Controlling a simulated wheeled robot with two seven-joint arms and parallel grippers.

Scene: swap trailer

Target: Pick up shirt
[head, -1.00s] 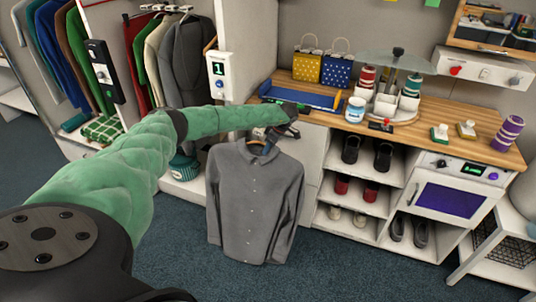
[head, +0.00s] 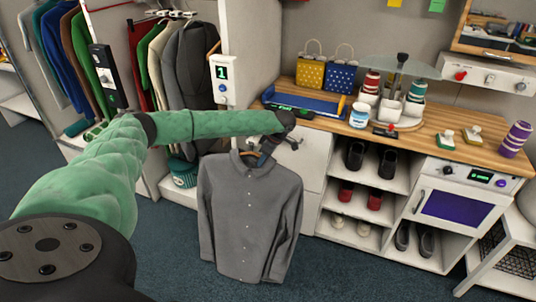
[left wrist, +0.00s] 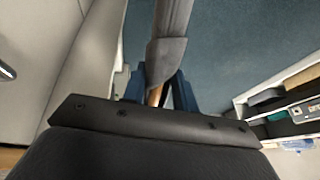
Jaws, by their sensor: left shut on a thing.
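A grey button-up shirt (head: 248,215) hangs on a wooden hanger in the head view, in front of the white cabinet and clear of the blue floor. My left gripper (head: 268,152) is above its collar, shut on the hanger's top. In the left wrist view the left gripper (left wrist: 158,95) has its blue fingers around the hanger, with the shirt (left wrist: 172,30) seen edge-on beyond. The shirt's lower hem hangs free. My right gripper is not in view.
A wooden counter (head: 440,148) holds two gift bags, a blue tray (head: 305,101), a carousel and a jar. Shoe shelves (head: 352,205) stand right of the shirt. A wardrobe with several hanging jackets (head: 190,75) is at the left. The carpet (head: 170,255) in front is clear.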

